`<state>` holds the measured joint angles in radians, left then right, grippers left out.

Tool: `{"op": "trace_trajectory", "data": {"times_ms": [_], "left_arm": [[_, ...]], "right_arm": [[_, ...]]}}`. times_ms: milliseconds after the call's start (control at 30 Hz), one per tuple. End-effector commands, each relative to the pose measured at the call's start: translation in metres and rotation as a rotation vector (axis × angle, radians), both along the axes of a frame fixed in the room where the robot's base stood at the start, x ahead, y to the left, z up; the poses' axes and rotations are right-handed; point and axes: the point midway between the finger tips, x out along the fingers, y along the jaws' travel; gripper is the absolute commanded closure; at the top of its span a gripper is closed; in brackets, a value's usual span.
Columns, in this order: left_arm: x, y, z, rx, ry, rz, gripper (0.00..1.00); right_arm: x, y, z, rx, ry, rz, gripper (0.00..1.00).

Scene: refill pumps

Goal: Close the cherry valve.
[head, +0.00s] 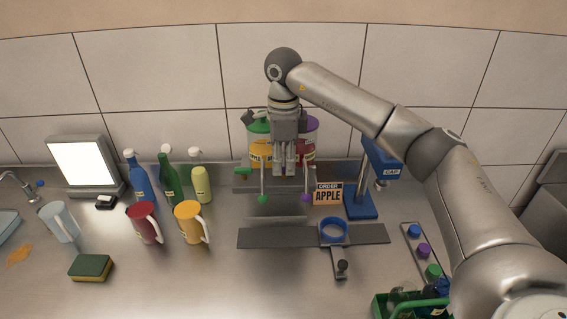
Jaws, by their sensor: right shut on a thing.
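Two dispensers stand side by side against the tiled wall. The left one (259,153) has a green top and yellow-orange contents; the right one (311,150) has a purple top and red contents, and its label is too small to read. A green valve handle (243,171) sticks out left under the left dispenser. My right gripper (284,173) points down between the dispensers, shut at valve height. It appears to be on the handle of the right, cherry valve, which the fingers hide. Rods with a green end (263,199) and a purple end (306,198) hang in front. My left gripper is out of view.
An order sign (328,194) reads APPLE. A blue cap stand (362,206) is right of it. A blue ring (333,232) sits on a dark rail (270,237). Red (143,224) and yellow (188,222) jugs and several bottles stand left. A green crate (382,306) is front right.

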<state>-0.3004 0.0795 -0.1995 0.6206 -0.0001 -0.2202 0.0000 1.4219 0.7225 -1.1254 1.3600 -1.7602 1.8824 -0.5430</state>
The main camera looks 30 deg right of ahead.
Motion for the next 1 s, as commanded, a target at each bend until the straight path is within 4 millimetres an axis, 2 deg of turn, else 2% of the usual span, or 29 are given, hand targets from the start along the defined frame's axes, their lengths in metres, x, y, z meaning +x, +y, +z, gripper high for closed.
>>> {"op": "trace_trajectory", "data": {"times_ms": [500, 533, 700, 1000], "left_arm": [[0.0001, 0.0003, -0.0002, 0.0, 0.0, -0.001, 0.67], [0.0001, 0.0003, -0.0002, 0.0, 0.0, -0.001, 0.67], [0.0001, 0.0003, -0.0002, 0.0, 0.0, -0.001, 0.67], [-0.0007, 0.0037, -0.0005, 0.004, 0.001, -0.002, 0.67]], "right_arm": [[0.0006, -0.0009, 0.0012, -0.001, -0.003, -0.025, 1.0], [0.0006, -0.0009, 0.0012, -0.001, -0.003, -0.025, 0.87], [0.0004, -0.0006, 0.0009, -0.001, -0.002, -0.023, 0.67], [0.0001, -0.0002, 0.0011, 0.0, -0.001, -0.021, 0.67]]}}
